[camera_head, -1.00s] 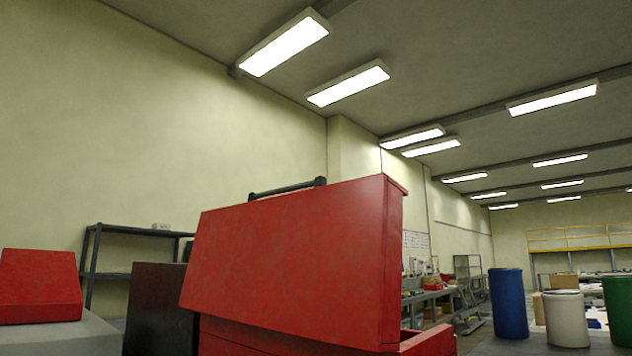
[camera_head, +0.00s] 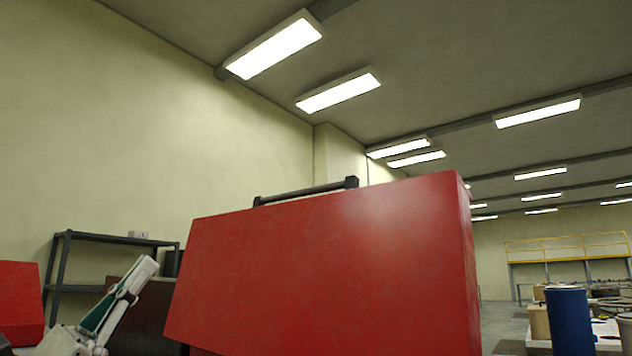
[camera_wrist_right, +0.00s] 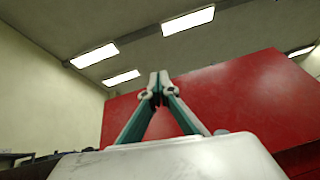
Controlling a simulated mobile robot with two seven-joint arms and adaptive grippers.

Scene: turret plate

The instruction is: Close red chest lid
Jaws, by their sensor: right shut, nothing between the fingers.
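The red chest lid (camera_head: 330,265) stands raised and fills the middle of the head view. A dark bar handle (camera_head: 305,190) shows along its top edge. The chest body is almost all below the picture. My right gripper (camera_head: 147,268) is at the lower left in the head view, left of the lid, pointing up. In the right wrist view its fingertips (camera_wrist_right: 159,78) meet and hold nothing, with the red lid (camera_wrist_right: 235,100) behind and to the right. I cannot tell whether it touches the lid. My left gripper is not in view.
Another red object (camera_head: 18,300) is at the left edge. A dark box (camera_head: 150,318) stands behind my gripper, and a grey shelf (camera_head: 110,240) stands by the wall. A blue barrel (camera_head: 570,320) and other goods are at the far right.

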